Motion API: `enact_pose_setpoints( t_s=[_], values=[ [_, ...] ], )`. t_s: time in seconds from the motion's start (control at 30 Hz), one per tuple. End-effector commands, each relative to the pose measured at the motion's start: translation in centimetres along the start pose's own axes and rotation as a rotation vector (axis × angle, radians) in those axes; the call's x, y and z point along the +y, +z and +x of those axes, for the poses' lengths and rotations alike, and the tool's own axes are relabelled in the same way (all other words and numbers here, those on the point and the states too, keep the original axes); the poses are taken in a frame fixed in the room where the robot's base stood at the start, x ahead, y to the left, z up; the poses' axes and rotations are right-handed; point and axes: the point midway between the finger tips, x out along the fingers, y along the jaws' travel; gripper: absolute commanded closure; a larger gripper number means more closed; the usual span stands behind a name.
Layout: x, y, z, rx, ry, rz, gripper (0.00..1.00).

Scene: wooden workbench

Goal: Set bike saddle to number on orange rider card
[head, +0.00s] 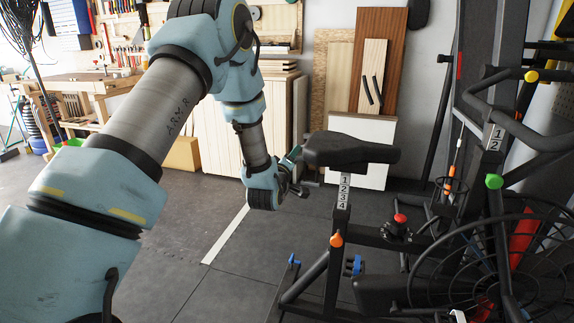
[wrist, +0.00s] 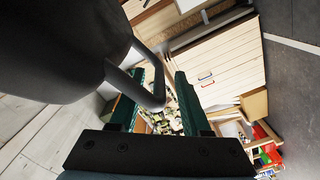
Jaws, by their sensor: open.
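The black bike saddle (head: 350,151) sits on a post with a number strip (head: 344,191) reading 1, 2, 3, 4 from top down. An orange knob (head: 336,240) is on the frame below the strip. My gripper (head: 293,160) is at the saddle's left end. In the wrist view my gripper (wrist: 167,78) is open, with green fingers apart. The dark saddle (wrist: 60,45) fills the upper left there, and a grey loop bar (wrist: 151,62) from it reaches between the fingers. I cannot tell whether they touch it. I cannot make out an orange rider card in either view.
The handlebar post carries a number plate (head: 494,137) with 1 and 2. A green knob (head: 495,181), yellow knob (head: 531,76) and red knob (head: 400,218) are on the bike. A caged wheel (head: 500,262) fills the right. The dark floor (head: 235,262) left of the bike is clear.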

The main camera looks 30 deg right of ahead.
Motion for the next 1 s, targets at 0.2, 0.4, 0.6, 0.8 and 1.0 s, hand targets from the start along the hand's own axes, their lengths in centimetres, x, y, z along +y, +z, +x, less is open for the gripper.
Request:
enact_pose_setpoints(
  t_s=[0.2,0.4,0.6,0.8,1.0],
  values=[
    [-0.2,0.1,-4.5,-0.001,-0.002,0.0,0.53],
    [-0.1,0.1,-7.2,0.0,-0.001,0.0,0.53],
    [0.0,0.0,-8.0,0.0,0.001,0.0,0.53],
    [0.0,0.0,-7.9,0.0,0.0,0.0,0.53],
    [0.0,0.0,-7.9,0.0,0.0,0.0,0.53]
  ],
)
